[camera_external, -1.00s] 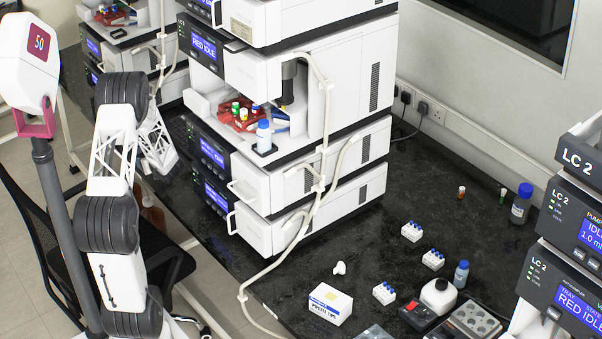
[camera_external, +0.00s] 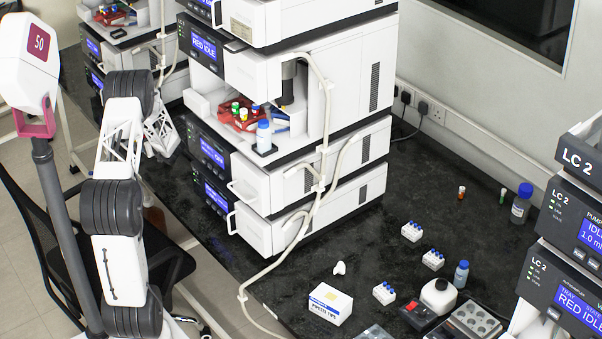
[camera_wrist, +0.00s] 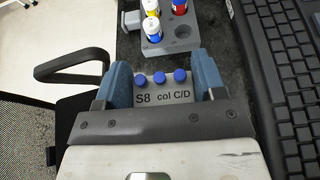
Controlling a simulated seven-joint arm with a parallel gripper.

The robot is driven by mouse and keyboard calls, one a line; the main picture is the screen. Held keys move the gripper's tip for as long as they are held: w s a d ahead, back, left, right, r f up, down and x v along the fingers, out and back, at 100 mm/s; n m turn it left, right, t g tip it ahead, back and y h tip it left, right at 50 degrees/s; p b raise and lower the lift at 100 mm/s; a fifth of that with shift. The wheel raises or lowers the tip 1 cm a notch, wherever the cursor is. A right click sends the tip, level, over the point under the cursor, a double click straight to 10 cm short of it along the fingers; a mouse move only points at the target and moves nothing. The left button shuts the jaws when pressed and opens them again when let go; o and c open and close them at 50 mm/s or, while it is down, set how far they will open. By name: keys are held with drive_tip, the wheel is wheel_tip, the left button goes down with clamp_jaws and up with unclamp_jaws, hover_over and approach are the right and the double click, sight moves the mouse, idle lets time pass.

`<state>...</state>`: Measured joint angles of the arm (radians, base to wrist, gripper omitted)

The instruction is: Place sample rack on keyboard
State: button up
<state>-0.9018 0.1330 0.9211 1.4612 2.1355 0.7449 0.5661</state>
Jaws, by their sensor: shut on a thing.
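My gripper (camera_wrist: 163,78), with blue fingers, is shut on a small sample rack (camera_wrist: 165,97) in the wrist view. The black keyboard (camera_wrist: 290,75) runs along the right side of the wrist view, to the right of my gripper and apart from the rack. In the external view the gripper and held rack are hidden behind my arm and the instruments. I cannot make out the keyboard clearly there.
A grey holder (camera_wrist: 183,42) with yellow-, red- and blue-marked vials stands just beyond the rack. A black chair (camera_wrist: 75,68) is at left. Instrument stacks (camera_external: 300,170) stand beside my arm. Several small blue-capped racks (camera_external: 412,231) and a tip box (camera_external: 330,303) lie on the bench.

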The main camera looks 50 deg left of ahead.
drive_tip(key=shift+a+f, duration=0.1)
idle(0.3)
drive_tip(key=shift+f, duration=1.6)
drive_tip(key=shift+f, duration=0.2)
drive_tip(key=o, duration=0.9)
drive_tip(key=shift+o, duration=0.2)
drive_tip(key=shift+r, duration=0.15)
drive_tip(key=shift+d+r, duration=0.3)
drive_tip(key=shift+d, duration=0.35)
drive_tip(key=v, duration=0.4)
drive_tip(key=shift+r, duration=0.1)
wheel_tip(320, 180, up, 7)
